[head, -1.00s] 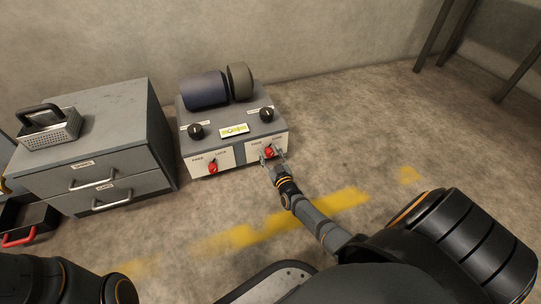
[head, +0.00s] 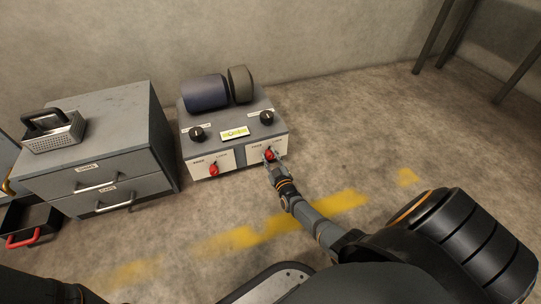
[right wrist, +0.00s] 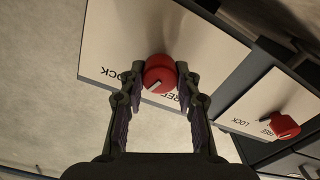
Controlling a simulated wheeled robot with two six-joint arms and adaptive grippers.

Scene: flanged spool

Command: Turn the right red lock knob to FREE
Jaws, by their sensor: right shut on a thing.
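The right red lock knob (head: 269,155) sits on the pale front panel of the grey machine (head: 247,128). My right gripper (right wrist: 160,76) is shut on this knob, with one finger on each side of it; it also shows in the head view (head: 275,157). In the right wrist view the knob (right wrist: 158,72) shows a white mark pointing to the lower left, between the printed words LOCK and FREE. FREE is partly hidden by a finger. The left red knob (head: 213,169) also shows in the right wrist view (right wrist: 284,125). My left gripper is out of view.

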